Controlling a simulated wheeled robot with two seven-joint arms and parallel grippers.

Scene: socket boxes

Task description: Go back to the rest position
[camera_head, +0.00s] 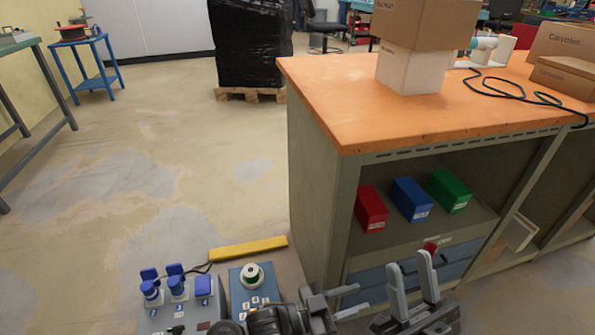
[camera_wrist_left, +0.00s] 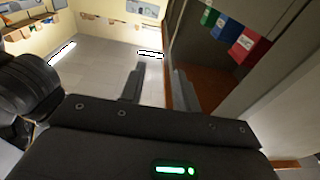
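My left gripper (camera_head: 352,299) is at the bottom centre of the head view. Its two fingers are apart, with nothing between them; the left wrist view also shows the open fingers (camera_wrist_left: 158,85). My right gripper (camera_head: 409,259) is just right of it, fingers pointing up and apart, in front of the cabinet's blue drawer. It holds nothing that I can see. A red box (camera_head: 371,208), a blue box (camera_head: 411,199) and a green box (camera_head: 448,190) stand apart in a row on the cabinet shelf, beyond both grippers.
The cabinet (camera_head: 320,190) with an orange top stands close in front. A small red part (camera_head: 430,247) shows behind a right finger. Cardboard boxes (camera_head: 425,22) are on the top. A grey unit with blue sockets (camera_head: 178,290) is at lower left.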

